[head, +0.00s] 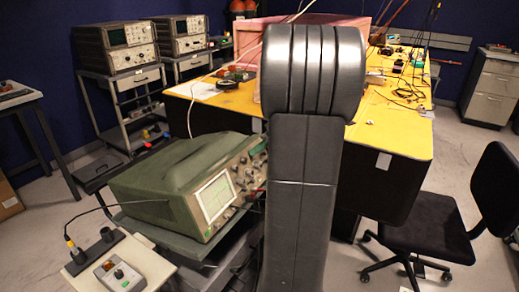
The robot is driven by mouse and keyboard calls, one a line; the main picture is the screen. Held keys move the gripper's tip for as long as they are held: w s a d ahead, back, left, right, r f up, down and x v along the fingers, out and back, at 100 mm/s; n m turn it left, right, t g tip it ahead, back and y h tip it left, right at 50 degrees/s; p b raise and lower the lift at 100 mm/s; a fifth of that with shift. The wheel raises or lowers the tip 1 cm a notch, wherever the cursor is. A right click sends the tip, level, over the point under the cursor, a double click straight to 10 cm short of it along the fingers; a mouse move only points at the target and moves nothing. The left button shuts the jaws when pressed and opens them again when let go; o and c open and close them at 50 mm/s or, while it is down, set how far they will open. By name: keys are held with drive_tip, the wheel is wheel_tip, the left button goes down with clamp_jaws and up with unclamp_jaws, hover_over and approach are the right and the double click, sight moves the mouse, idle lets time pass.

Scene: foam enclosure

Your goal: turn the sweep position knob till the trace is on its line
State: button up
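A green oscilloscope (158,190) sits on a dark cart at the left of centre, its front panel turned to the right. Its pale gridded screen (215,197) shows, but I cannot make out a trace or a marked line. Several small knobs (243,180) are on the panel beside the screen; I cannot tell which sets the sweep position. A small box with a dark knob (118,273) lies on a light board at the bottom left. A large dark arm link, likely mine, stands in the middle and hides part of the panel's right side. My gripper is not in view.
A yellow-topped table (405,140) with loose cables and parts stands behind. A black office chair (450,225) is at the right. More instruments on a trolley (120,45) stand at the back left. The floor at the lower right is partly clear.

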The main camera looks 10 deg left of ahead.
drive_tip(key=shift+a+f, duration=0.3)
drive_tip(key=shift+c, duration=0.4)
clamp_jaws()
drive_tip(key=shift+w+r+m+p, duration=0.1)
drive_tip(key=shift+w+m+p, duration=0.05)
drive_tip(key=shift+m+p, duration=0.15)
